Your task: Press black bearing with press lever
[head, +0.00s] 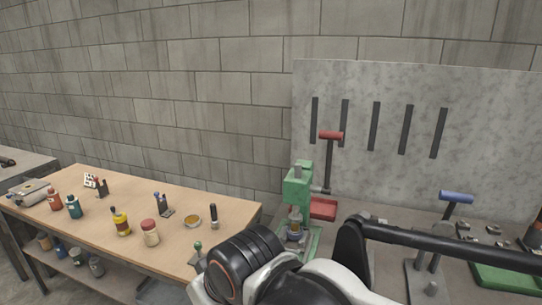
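A green press (298,187) stands on the grey bench right of the wooden table. A small grey and yellowish piece (295,222) sits under the press head. I cannot make out the black bearing for certain. My arm fills the lower middle and covers part of the bench in front of the press. My gripper is not visible.
The wooden table (165,190) at left carries bottles, a red-lidded jar (150,232), a round dish (193,221) and small tools. A blue-gripped lever (456,197) and a green tray (505,277) are at right. A slotted grey panel (420,90) stands behind.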

